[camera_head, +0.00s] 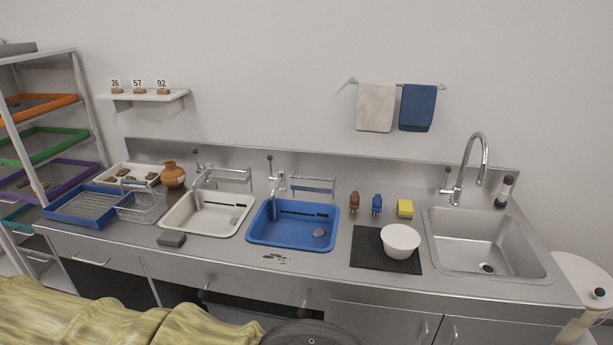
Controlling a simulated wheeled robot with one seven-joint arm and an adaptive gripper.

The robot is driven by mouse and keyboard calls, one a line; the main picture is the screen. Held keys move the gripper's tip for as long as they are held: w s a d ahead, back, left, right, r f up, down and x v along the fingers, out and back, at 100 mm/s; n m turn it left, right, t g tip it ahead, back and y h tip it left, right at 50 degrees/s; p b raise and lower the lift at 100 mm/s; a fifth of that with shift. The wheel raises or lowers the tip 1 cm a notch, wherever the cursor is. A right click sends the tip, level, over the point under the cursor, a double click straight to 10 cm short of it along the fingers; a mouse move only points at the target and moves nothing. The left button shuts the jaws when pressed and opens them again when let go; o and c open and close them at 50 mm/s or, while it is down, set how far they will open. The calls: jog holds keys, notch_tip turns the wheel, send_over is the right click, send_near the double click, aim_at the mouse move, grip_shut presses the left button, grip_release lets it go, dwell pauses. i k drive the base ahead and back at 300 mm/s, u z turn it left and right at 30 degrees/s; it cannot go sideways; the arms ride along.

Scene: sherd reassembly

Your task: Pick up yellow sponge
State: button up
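The yellow sponge (405,208) stands on the steel counter, between a blue brush and the steel sink. It looks like a small upright block. Nothing covers it and nothing touches it that I can see. My gripper is not in this view, so its state and its distance from the sponge do not show.
A brown brush (354,201) and a blue brush (377,204) stand left of the sponge. A white bowl (401,241) sits on a black mat (369,247) in front. The steel sink (480,240) with its tall faucet (466,170) is right; a blue basin (292,223) is left.

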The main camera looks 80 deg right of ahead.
aim_at(405, 207)
jog(key=u, duration=0.05)
jog(key=k, duration=1.25)
jog(key=z, duration=0.85)
